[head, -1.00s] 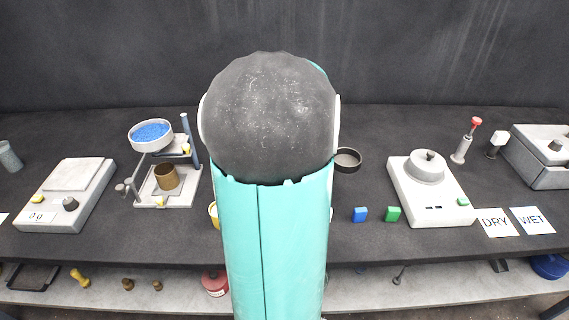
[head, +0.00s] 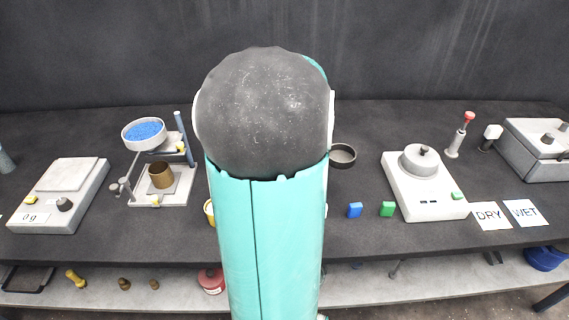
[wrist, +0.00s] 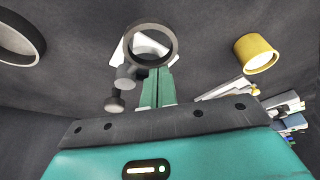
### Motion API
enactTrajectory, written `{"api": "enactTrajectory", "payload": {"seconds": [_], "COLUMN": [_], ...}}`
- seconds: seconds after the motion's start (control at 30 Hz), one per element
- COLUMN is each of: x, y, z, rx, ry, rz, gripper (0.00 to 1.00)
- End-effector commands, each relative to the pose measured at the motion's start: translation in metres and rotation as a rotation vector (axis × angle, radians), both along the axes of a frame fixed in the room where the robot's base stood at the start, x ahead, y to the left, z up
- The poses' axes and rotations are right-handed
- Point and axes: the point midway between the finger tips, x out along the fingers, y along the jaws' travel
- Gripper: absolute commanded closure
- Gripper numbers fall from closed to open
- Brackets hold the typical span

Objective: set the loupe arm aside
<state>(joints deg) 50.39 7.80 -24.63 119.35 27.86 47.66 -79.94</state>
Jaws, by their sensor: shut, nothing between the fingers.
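In the wrist view, a dark round ring (wrist: 151,28), which looks like the loupe, stands just beyond my gripper (wrist: 158,72). Grey knobs or joints (wrist: 116,100) show at its lower left, and a white patch is seen behind and through it. My gripper's green fingers are together, with nothing seen between them, and their tips overlap the ring's lower edge in the picture. I cannot tell whether they touch it. In the head view my own arm hides the gripper and the ring.
A yellow cup (wrist: 257,54) stands right of the ring. In the head view, a stand with a dish of blue grains (head: 145,132) and a scale (head: 62,193) are left. A dark shallow dish (head: 342,156), blue block (head: 355,210), green block (head: 387,209) and lidded device (head: 425,190) are right.

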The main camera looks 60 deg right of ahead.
Motion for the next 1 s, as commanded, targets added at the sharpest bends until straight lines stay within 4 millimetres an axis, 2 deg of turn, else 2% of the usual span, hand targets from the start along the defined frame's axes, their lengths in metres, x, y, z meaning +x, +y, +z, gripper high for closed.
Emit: {"api": "enactTrajectory", "payload": {"seconds": [0.17, 0.33, 0.5, 0.7, 0.83, 1.0], "x": [0.015, 0.05, 0.033, 0.02, 0.016, 0.014], "y": [0.001, 0.002, 0.003, 0.006, 0.008, 0.009], "z": [0.0, 0.0, 0.042, 0.078, 0.09, 0.095], "rx": [0.0, -0.001, -0.005, -0.004, -0.002, 0.0], "ry": [0.001, 0.0, -0.004, -0.002, -0.001, 0.0], "rz": [0.004, 0.007, 0.002, 0.001, 0.002, 0.001], "gripper": [1.0, 1.0, 1.0, 1.0, 1.0, 1.0]}}
